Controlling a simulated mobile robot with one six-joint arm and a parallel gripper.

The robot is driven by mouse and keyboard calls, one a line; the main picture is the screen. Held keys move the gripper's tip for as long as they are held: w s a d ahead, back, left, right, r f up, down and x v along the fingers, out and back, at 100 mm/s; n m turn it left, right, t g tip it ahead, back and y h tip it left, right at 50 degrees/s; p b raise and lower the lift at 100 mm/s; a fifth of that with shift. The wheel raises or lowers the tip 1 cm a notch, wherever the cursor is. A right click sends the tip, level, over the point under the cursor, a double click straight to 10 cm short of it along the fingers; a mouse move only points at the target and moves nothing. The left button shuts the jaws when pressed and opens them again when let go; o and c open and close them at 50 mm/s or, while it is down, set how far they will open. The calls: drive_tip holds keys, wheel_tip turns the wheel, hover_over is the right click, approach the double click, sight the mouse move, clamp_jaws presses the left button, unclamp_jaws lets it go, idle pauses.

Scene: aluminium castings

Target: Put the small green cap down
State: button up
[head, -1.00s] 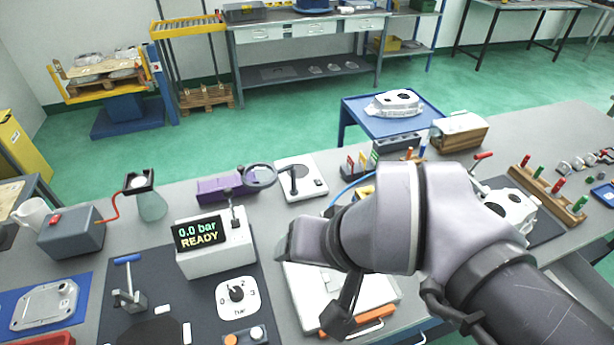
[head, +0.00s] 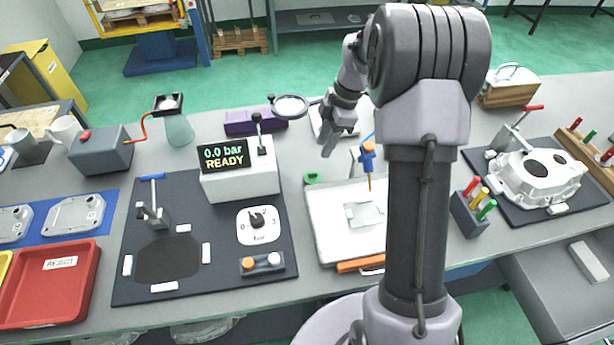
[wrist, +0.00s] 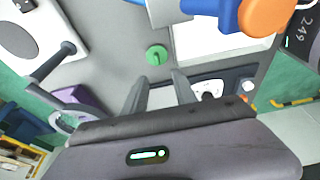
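The small green cap (head: 315,178) sits on the grey bench top, beside the upper left corner of the white tray-like plate (head: 318,222). In the wrist view the round cap (wrist: 156,54) has a raised bar across its top and lies just beyond my fingertips. My gripper (head: 328,153) is above the bench near the cap. In the wrist view my gripper (wrist: 158,75) has its two fingers apart, with nothing between them. The cap appears clear of the fingers; the exact height gap is hard to tell.
A blue tool with an orange part (wrist: 262,16) hangs close by over the white plate. The grey READY gauge box (head: 240,182) stands left of the cap. A round magnifier (head: 291,107) and purple box (head: 240,122) lie behind.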

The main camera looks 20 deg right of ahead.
drive_tip(key=b, duration=0.2)
hover_over(313, 173)
drive_tip(key=d, duration=0.1)
drive_tip(key=f, duration=0.6)
drive_tip(key=shift+s+d+f, duration=0.15)
drive_tip(key=shift+s, duration=0.1)
drive_tip(key=b+x, duration=0.2)
drive_tip(key=x, duration=0.3)
drive_tip(key=shift+w+d+f+b, duration=0.1)
drive_tip(key=shift+w+d+b, duration=0.1)
drive_tip(key=shift+b, duration=0.15)
drive_tip(key=shift+s, duration=0.1)
drive_tip(key=shift+c, duration=0.4)
clamp_jaws()
